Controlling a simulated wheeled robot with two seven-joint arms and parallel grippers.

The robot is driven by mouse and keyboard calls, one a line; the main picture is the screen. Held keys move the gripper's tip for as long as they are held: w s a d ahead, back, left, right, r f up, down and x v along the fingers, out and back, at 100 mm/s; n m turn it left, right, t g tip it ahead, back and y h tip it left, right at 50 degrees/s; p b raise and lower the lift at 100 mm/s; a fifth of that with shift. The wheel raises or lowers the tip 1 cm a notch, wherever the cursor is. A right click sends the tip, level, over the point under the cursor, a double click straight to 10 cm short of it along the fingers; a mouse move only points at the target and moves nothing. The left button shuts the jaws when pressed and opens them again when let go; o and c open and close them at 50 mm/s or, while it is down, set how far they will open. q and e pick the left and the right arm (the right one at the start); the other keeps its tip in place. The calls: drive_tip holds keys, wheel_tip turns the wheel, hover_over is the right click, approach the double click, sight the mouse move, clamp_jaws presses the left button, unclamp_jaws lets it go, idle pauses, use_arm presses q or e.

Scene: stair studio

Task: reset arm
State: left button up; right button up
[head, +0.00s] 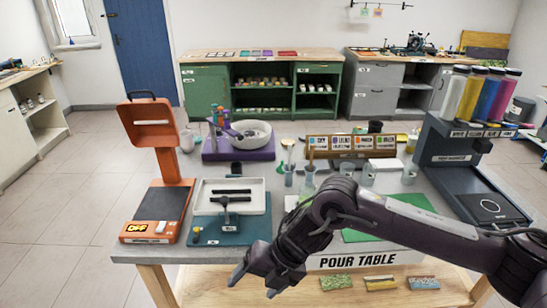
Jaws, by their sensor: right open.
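My right arm comes in from the right edge and bends over the front of the pour table (105,234). My right gripper (252,292) hangs low at the table's front edge, left of the "POUR TABLE" sign (362,260). Its jaws are open and point down and left, and I see nothing between them. It is apart from the objects on the tabletop. My left gripper is not in view.
On the table stand an orange device (157,130), a white tray (206,208) on a teal base, a bowl (250,134) on a purple stand, several small cups and a dark dispenser (443,160) with colored tubes. Clear floor lies left.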

drive_tip(key=w+a+f+m+t+y, duration=0.4)
drive_tip(key=w+f+m+y, duration=0.1)
drive_tip(key=w+f+m, duration=0.5)
drive_tip(key=s+d+f+m+t+h, duration=0.1)
drive_tip(key=d+f+m+t+h, duration=0.1)
drive_tip(key=d+f+m, duration=0.6)
drive_tip(key=s+d+f+m+t+h, duration=0.1)
drive_tip(key=s+d+f+m+h, duration=0.3)
drive_tip(key=f, duration=0.8)
drive_tip(key=s+d+f+m+g+h, duration=0.2)
drive_tip(key=s+d+f+m, duration=0.65)
drive_tip(key=s+f, duration=0.65)
drive_tip(key=s+d+f+m+g+h, duration=0.1)
drive_tip(key=s+d+f, duration=0.2)
drive_tip(key=s, duration=0.5)
drive_tip(key=s+d+f+m+g+h, duration=0.1)
drive_tip(key=s+d+f, duration=0.2)
drive_tip(key=s, duration=0.5)
drive_tip(key=s+d+f+m+g+h, duration=0.1)
drive_tip(key=s+d+f, duration=0.2)
drive_tip(key=s, duration=0.6)
drive_tip(key=shift+d+f+g, duration=0.15)
drive_tip(key=shift+d+g, duration=0.15)
drive_tip(key=shift+d, duration=0.3)
drive_tip(key=shift+w+m, duration=0.1)
drive_tip(key=shift+m, duration=0.15)
